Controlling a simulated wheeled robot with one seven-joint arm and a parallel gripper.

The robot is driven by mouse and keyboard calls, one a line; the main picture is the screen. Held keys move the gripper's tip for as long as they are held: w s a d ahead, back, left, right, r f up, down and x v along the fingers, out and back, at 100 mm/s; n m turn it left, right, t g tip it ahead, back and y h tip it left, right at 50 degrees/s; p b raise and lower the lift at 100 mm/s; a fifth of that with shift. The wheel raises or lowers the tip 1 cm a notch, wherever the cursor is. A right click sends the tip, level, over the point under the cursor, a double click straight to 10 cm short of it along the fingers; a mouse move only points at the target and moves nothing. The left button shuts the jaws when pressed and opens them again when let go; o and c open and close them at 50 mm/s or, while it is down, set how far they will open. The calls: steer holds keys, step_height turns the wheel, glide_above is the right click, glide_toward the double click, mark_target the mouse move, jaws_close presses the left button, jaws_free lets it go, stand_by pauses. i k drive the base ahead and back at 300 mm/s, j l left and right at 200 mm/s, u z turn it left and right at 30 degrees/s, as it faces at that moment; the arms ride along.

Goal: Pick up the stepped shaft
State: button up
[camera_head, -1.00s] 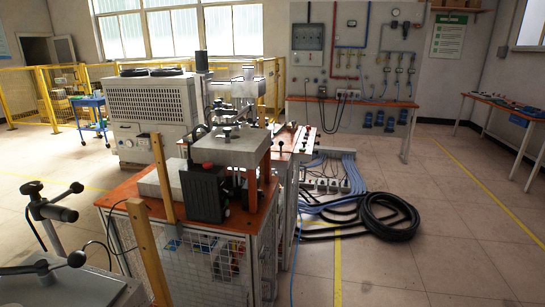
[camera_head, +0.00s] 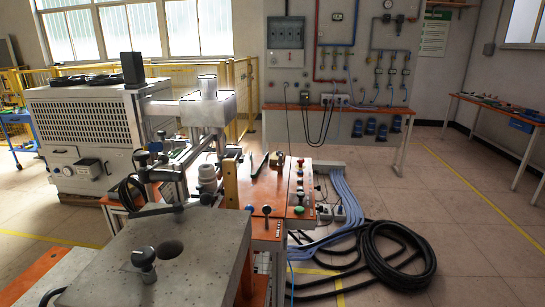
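I cannot surely make out the stepped shaft. A pale, round, stepped piece (camera_head: 208,178) stands upright in the middle of the machine, beside a wooden post; I cannot tell whether it is the shaft. A thin dark rod-like piece (camera_head: 261,165) lies or leans on the orange bench top (camera_head: 262,192), with a small brass-coloured block (camera_head: 277,160) beside it. The heater machine has a grey head (camera_head: 209,107) on an arm above the bench. My gripper is not in view.
A grey plate (camera_head: 205,254) with a round hole and a black-knobbed handle (camera_head: 145,262) fills the near left. A large vented cabinet (camera_head: 85,135) stands behind. A coiled black hose (camera_head: 400,262) and blue cables lie on the floor at right. The far right floor is clear.

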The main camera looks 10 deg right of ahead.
mark_target(280, 165)
steer(key=i, duration=0.7)
steer(key=i+l, duration=0.15)
steer(key=l, duration=0.25)
steer(key=i+l+u, duration=0.15)
steer(key=i+l, duration=0.2)
steer(key=i+l+u, duration=0.15)
steer(key=i+l, duration=0.2)
steer(key=i+l+u, duration=0.15)
steer(key=i+l, duration=0.15)
steer(key=l, duration=0.25)
steer(key=i+l+u, duration=0.15)
steer(key=l, duration=0.3)
steer(key=i, duration=0.1)
